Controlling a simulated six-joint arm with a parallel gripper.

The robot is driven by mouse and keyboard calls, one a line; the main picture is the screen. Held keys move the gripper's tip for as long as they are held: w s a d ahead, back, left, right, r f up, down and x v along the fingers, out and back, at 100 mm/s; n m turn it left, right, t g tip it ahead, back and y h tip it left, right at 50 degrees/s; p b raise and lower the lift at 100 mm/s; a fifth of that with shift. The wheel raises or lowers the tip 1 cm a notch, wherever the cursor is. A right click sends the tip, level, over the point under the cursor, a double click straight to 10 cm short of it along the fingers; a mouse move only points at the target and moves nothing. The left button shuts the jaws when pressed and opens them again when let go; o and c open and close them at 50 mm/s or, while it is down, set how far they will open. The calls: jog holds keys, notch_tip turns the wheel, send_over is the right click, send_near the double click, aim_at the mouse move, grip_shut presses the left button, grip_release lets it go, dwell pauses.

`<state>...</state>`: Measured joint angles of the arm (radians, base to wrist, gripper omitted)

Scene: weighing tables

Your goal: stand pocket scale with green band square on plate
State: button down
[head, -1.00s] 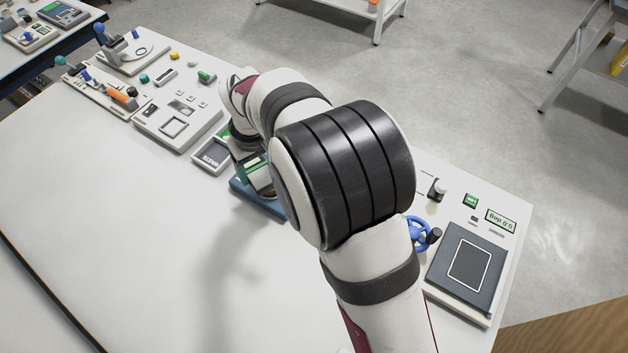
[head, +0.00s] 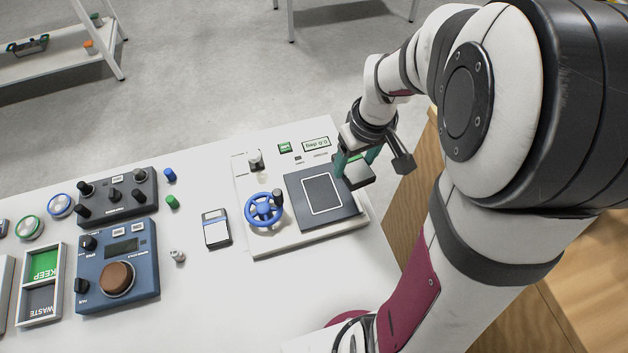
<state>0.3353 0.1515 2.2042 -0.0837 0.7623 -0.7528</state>
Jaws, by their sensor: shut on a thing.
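My gripper (head: 357,164) has teal fingers and is shut on a small flat grey block with a green edge, which I take as the pocket scale with green band (head: 359,175). The fingers cover part of it, and its band is hard to make out. It is over or just beside the right edge of the dark plate (head: 345,212), apart from the white square outline (head: 322,195) in the plate's middle. I cannot tell how high it is held.
Another pocket scale (head: 217,229) lies left of the panel. A blue device (head: 117,269) and a KEEP/WASTE tray (head: 40,285) stand further left. The front table surface is clear.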

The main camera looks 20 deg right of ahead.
jog(key=s+d+m, duration=0.1)
jog(key=s+d, duration=0.2)
jog(key=d, duration=0.1)
send_over(321, 191)
jog(key=s, duration=0.1)
jog(key=shift+m, duration=0.3)
notch_tip(321, 191, down, 7)
jog(key=shift+d+r, duration=0.1)
jog(key=shift+w+f, duration=0.15)
jog(key=shift+f, duration=2)
jog(key=shift+f, duration=0.1)
grip_release()
